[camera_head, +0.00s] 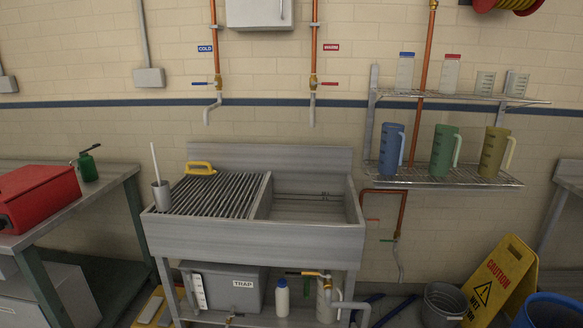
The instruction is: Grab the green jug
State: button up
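The green jug (443,151) stands upright on the lower wire shelf (465,181) on the wall at the right, with its handle facing right. A blue jug (389,149) stands to its left and an olive-yellow jug (492,152) to its right, with gaps between them. The green jug's front is unobstructed. My gripper and arm do not show in this view.
The upper wire shelf (460,97) above the jugs holds two capped bottles and two clear beakers. A steel sink (315,208) stands left of the shelves. A yellow caution sign (500,281), grey bucket (443,304) and blue tub (550,311) occupy the floor below.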

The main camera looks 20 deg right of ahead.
aim_at(446, 136)
jog(key=i+z, duration=0.75)
jog(key=i+j+z, duration=0.15)
jog(key=z, duration=0.25)
jog(key=i+j+z, duration=0.55)
jog(key=i+z, duration=0.3)
jog(key=i+j+z, duration=0.3)
jog(key=z, duration=0.15)
